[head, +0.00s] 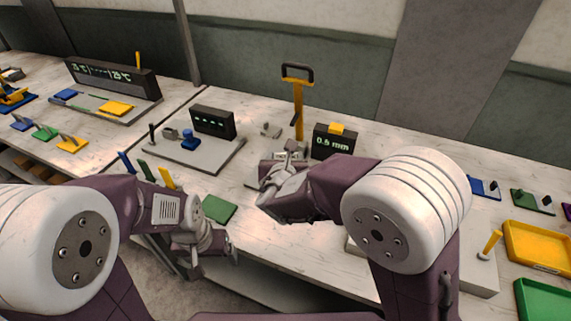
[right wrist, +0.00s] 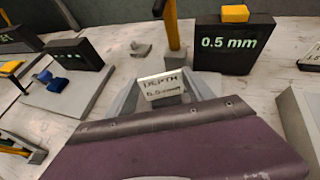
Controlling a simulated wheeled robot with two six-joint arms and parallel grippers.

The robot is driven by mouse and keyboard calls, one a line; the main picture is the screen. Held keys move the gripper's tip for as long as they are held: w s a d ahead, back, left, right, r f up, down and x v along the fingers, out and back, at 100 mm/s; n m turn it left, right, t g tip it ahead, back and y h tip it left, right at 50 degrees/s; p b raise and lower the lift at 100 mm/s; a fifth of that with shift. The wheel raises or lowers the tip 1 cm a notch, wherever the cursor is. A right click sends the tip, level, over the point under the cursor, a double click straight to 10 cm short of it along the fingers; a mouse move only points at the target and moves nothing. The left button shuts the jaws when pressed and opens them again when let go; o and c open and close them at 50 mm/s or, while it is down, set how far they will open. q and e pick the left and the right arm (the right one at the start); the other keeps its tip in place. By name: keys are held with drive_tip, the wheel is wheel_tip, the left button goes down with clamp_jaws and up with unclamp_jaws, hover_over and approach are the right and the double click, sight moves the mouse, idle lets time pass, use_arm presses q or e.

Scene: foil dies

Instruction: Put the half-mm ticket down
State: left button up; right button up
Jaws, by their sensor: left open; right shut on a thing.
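The half-mm ticket, a small pale plate reading "DEPTH 0.5 mm", shows in the right wrist view (right wrist: 162,88). My right gripper (right wrist: 165,97) is shut on it. In the head view the right gripper (head: 283,165) is over the table, in front of the yellow post and the dark sign. How far the ticket is above the table I cannot tell. My left gripper (head: 228,250) is open and low by the table's front edge, with no thing visible in it.
A dark sign reading "0.5 mm" (head: 333,142) stands right of the ticket, a yellow block (head: 337,128) on top. A yellow post (head: 298,110) with a dark handle stands behind. A grey plate (head: 210,155) is left, a green pad (head: 218,209) near the front edge. Yellow tray (head: 540,245) is right.

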drive_tip(key=shift+f, duration=0.85)
use_arm(q)
drive_tip(key=shift+f, duration=0.3)
drive_tip(key=shift+f, duration=0.1)
use_arm(e)
drive_tip(key=shift+f, duration=0.15)
drive_tip(key=o, duration=1.5)
drive_tip(key=shift+c, duration=0.2)
drive_tip(key=shift+r, duration=0.25)
use_arm(q)
wheel_tip(320, 180, up, 2)
drive_tip(key=shift+p, duration=0.85)
use_arm(e)
drive_tip(key=v, duration=1.1)
drive_tip(key=shift+s, duration=0.45)
